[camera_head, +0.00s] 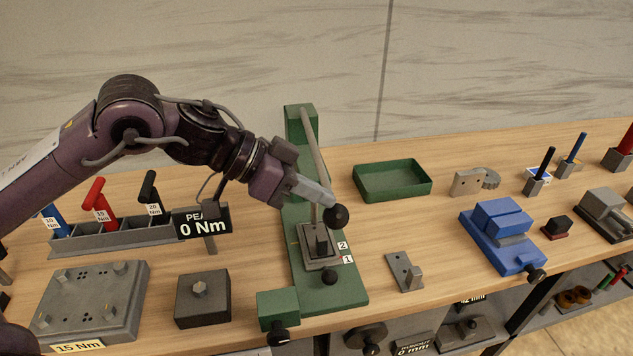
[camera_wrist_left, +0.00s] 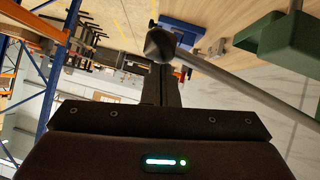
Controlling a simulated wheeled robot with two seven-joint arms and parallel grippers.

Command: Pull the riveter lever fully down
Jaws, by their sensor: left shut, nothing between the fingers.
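The green riveter (camera_head: 301,122) stands on the bench in the middle of the head view. Its grey lever (camera_head: 313,150) runs from the top of the green post down toward the front and ends in a black ball knob (camera_head: 336,215). My left gripper (camera_head: 328,201) is shut and empty, with its fingertips right at the knob; I cannot tell whether they touch. In the left wrist view the knob (camera_wrist_left: 160,45) shows just beyond the closed fingers (camera_wrist_left: 160,85), with the lever (camera_wrist_left: 240,82) slanting off to the right. My right gripper is not in view.
Under the lever is a grey fixture (camera_head: 319,246) marked 1 and 2. A green tray (camera_head: 392,181) and a blue vise (camera_head: 502,235) stand to the right.

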